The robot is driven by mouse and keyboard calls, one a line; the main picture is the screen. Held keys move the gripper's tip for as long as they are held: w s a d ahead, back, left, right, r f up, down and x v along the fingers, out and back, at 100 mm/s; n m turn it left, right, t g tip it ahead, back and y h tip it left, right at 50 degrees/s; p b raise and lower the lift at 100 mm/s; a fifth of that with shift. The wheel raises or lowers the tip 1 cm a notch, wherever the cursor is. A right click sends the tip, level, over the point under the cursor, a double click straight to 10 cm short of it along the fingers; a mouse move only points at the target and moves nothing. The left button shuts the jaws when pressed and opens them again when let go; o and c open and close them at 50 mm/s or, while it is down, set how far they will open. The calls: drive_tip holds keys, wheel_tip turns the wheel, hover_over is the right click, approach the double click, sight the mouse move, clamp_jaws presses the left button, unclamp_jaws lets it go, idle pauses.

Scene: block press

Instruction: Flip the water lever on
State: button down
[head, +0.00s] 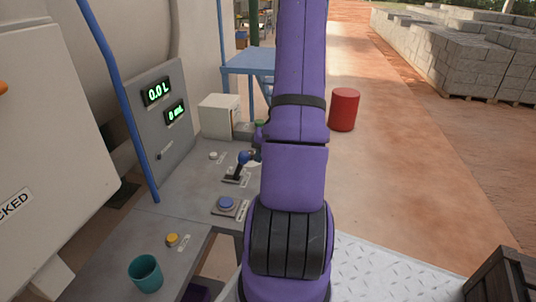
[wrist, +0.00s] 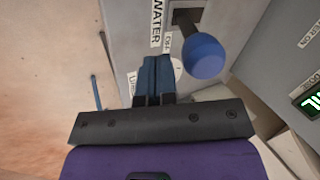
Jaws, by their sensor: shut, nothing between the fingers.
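The water lever has a blue ball knob (wrist: 204,56) on a dark stem, rising from a slotted plate beside a "WATER" label in the wrist view. Its knob also shows in the head view (head: 243,157), just left of my arm. The stem leans, with the knob toward the lower right of the wrist view. My gripper (wrist: 155,62) is shut and empty, its blue fingertips together over the panel, left of the knob with a gap between. A small partly covered label sits by the fingertips. In the head view my purple arm hides most of the gripper.
A blue push button (head: 226,203), a yellow button (head: 172,240) and a teal cup (head: 145,273) are on the grey console. A panel with green displays (head: 157,91) stands behind. A white box (head: 219,116) sits at the back; a red drum (head: 343,109) stands on the ground.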

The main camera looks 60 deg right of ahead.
sight(246, 152)
drive_tip(key=shift+w+a+r, duration=0.15)
drive_tip(key=shift+w+a, duration=0.1)
drive_tip(key=shift+w, duration=0.15)
drive_tip(key=shift+w, duration=0.1)
